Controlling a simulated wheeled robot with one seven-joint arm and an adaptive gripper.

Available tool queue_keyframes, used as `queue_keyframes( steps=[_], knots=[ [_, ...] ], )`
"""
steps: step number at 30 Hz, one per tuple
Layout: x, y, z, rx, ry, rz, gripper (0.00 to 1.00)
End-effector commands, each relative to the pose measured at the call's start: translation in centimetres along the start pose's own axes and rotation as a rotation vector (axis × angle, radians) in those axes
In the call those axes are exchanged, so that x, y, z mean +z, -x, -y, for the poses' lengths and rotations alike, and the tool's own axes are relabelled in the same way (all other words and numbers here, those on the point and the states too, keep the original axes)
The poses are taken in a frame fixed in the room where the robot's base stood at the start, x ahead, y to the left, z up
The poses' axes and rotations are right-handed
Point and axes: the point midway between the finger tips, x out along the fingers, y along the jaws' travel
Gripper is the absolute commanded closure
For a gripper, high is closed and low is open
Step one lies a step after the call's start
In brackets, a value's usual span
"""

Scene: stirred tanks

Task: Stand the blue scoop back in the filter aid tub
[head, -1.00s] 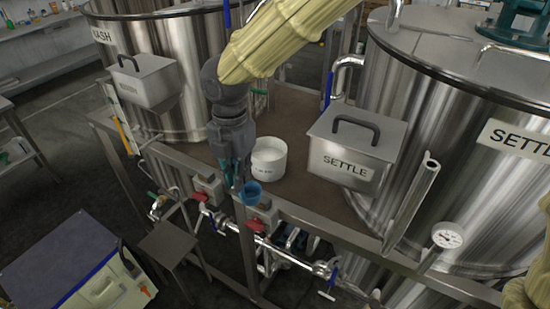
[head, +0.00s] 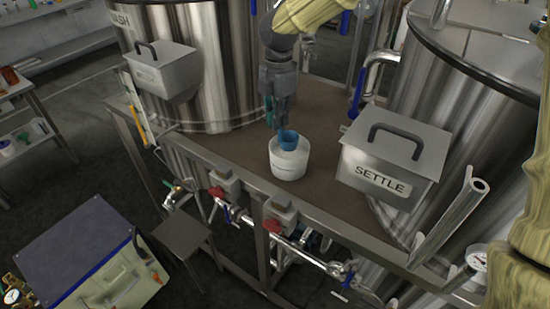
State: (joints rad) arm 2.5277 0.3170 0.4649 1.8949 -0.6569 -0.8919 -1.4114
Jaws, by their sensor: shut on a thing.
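The blue scoop (head: 288,138) shows its cup at the mouth of the white filter aid tub (head: 289,166). In this view the cup overlaps the tub's rim; I cannot tell whether it is inside, touching or just above it. The tub stands upright on the brown deck between the tanks. My gripper (head: 277,118) points down just above and behind the tub and is shut on the scoop. The scoop's handle is mostly hidden by the fingers.
A steel box marked SETTLE (head: 392,165) stands right of the tub, close to a large tank (head: 465,100). Another tank (head: 200,75) with a hanging steel box (head: 160,72) is at left. Valves and pipes (head: 300,255) run below the deck's front edge. Bare deck (head: 235,150) lies left of the tub.

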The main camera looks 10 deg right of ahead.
Motion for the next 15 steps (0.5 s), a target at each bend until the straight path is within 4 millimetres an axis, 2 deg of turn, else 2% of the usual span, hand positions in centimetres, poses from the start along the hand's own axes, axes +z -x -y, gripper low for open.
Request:
queue_keyframes(
  steps=[7,15],
  knots=[
    [0.2,-3.5,0.3,-0.004,-0.003,0.000,1.00],
    [0.1,-5.2,0.1,-0.002,0.000,0.000,1.00]
  ],
)
